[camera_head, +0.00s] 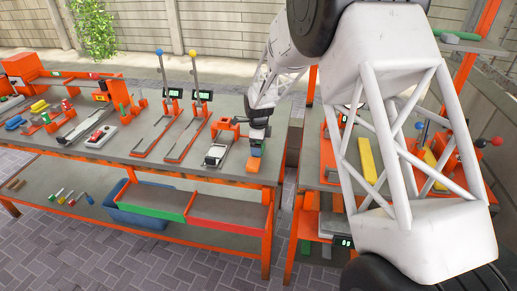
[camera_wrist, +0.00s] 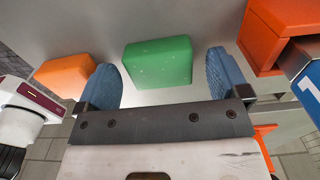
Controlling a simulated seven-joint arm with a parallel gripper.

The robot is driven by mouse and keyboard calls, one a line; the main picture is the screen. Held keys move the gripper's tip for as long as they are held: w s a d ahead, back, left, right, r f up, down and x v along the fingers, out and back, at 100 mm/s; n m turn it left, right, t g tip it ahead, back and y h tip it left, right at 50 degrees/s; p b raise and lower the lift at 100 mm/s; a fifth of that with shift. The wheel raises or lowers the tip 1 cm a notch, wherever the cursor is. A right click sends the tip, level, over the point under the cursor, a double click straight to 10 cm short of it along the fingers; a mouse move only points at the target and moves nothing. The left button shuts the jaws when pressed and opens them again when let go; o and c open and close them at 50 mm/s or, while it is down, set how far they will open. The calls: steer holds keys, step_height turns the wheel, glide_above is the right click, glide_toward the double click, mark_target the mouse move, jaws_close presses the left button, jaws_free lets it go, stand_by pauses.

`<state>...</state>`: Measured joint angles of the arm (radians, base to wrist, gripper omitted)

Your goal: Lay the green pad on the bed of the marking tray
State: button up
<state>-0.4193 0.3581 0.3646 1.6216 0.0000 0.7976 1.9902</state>
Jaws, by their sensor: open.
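The green pad (camera_wrist: 158,62) is a rounded block on the grey bench top. In the wrist view it lies just beyond and between the two blue fingertips of my gripper (camera_wrist: 168,80). The fingers are open, with a gap on each side of the pad. In the head view my gripper (camera_head: 257,137) is low over the right end of the long bench, and it partly hides the pad. A low dark-framed fixture with a pale part (camera_head: 215,154) stands left of it; I cannot tell for sure whether this is the marking tray.
An orange block (camera_wrist: 66,74) lies close beside the left finger, near the bench's front edge. An orange housing (camera_wrist: 268,35) and a blue part marked 1 (camera_wrist: 306,75) stand at the right. A white device with a display (camera_wrist: 32,108) is at lower left. Tall posts stand farther left.

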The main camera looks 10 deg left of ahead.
stand_by(0.3)
steer(key=c, duration=1)
steer(key=shift+r, duration=0.2)
steer(key=shift+r, duration=0.55)
step_height(320, 180, up, 2)
steer(key=shift+r, duration=0.1)
steer(key=s+d, duration=0.2)
steer(key=s, duration=0.3)
steer(key=s+d+r, duration=0.1)
steer(key=s+d, duration=0.1)
steer(key=s, duration=0.2)
steer(key=s+d, duration=0.2)
steer(key=s, duration=0.3)
steer(key=shift+s+d+r, duration=0.2)
steer(key=shift+s, duration=0.15)
steer(key=shift+w+a, duration=0.1)
